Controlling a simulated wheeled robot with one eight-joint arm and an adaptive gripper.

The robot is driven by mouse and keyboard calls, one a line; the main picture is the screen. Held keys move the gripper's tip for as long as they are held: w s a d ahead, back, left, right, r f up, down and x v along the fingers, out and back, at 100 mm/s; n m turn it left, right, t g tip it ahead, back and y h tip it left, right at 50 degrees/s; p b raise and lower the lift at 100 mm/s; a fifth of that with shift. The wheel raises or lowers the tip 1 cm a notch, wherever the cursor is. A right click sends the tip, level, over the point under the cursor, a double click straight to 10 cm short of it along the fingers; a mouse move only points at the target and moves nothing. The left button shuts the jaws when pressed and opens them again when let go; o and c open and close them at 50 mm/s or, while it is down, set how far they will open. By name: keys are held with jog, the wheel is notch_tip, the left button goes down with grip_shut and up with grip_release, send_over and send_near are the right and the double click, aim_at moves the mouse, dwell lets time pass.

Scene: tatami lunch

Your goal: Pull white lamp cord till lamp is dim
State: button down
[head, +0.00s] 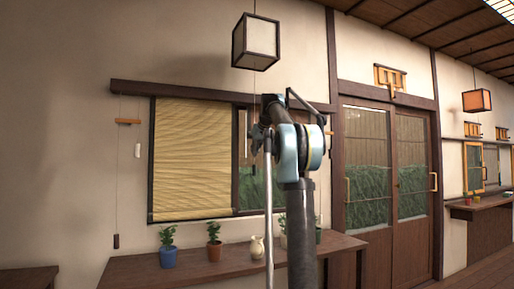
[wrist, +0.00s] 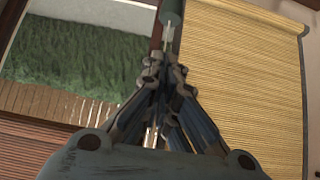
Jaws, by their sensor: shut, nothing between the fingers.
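The white lamp (head: 256,42), a dark-framed box with pale panels, hangs from the ceiling at top centre in the head view. I cannot tell how bright it is. A thin cord runs down from it past my gripper (head: 257,138). In the wrist view, a thin pale cord piece (wrist: 169,33) and a green pull (wrist: 173,10) show just beyond the fingertips of my gripper (wrist: 163,72). My gripper is shut, with nothing held. The cord is close to the fingertips; whether it touches them I cannot tell.
Behind are a window with a straw blind (head: 192,158) and sliding doors (head: 385,165). A wooden bench (head: 200,266) below holds a blue pot (head: 168,257), another plant pot (head: 214,251) and a cream vase (head: 257,247). An orange lamp (head: 477,100) hangs at right.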

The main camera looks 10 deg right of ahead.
notch_tip(320, 180, down, 2)
jog(key=shift+s+f, duration=0.1)
jog(key=shift+f, duration=0.9)
jog(key=shift+f, duration=2.05)
notch_tip(320, 180, up, 4)
jog(key=shift+a+r, duration=0.1)
jog(key=shift+r, duration=0.05)
jog(key=v, duration=0.9)
jog(key=shift+s+r, duration=0.25)
